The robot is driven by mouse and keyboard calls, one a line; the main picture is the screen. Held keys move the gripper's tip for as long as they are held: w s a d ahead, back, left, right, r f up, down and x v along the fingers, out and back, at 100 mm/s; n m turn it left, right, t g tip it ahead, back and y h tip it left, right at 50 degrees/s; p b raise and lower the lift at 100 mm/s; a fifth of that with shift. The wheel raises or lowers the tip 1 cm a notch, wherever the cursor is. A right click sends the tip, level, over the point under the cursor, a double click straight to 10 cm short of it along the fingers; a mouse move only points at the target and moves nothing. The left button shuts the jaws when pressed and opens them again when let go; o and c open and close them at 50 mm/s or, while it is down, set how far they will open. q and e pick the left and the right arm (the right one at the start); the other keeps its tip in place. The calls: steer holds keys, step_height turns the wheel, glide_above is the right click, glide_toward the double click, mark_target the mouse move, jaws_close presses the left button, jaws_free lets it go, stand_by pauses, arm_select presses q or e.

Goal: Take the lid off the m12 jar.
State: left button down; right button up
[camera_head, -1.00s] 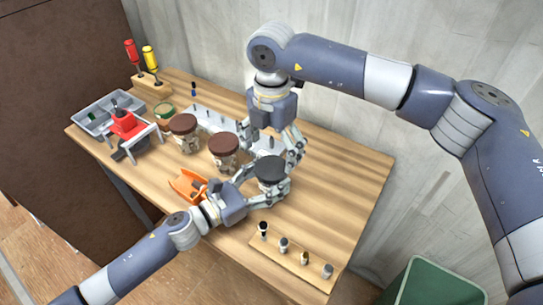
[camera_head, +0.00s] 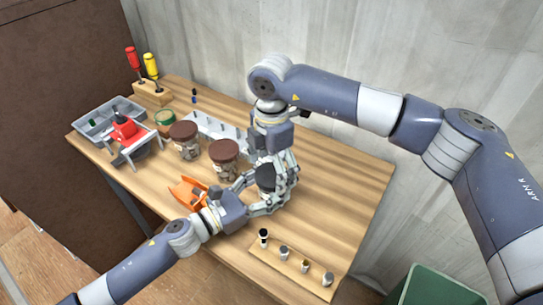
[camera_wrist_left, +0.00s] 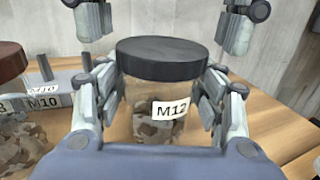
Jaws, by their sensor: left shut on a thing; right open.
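The M12 jar has a dark lid (camera_head: 266,178), seated on top. In the left wrist view its clear body (camera_wrist_left: 140,125) shows a white M12 label and brownish contents. My left gripper (camera_head: 264,202) is shut on the jar's body from the front, with a finger on each side in the left wrist view (camera_wrist_left: 165,100). My right gripper (camera_head: 278,176) points down from above, open, its fingers around the lid's sides in the head view. In the left wrist view its fingertips stand above and beside the lid, apart from it. The fingers partly hide the jar in the head view.
Brown-lidded jars (camera_head: 223,150) and (camera_head: 184,130) stand left of the M12 jar. An orange scoop-like tray (camera_head: 187,192) lies close to my left gripper. A board with several small samples (camera_head: 295,262) lies at the front right. The table's right side is clear.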

steer(key=shift+f, duration=0.35)
steer(key=c, duration=1.1)
steer(key=shift+c, duration=0.2)
steer(key=shift+o, duration=0.2)
steer(key=n, duration=0.4)
steer(key=shift+c, duration=0.2)
steer(key=shift+s+a, duration=0.1)
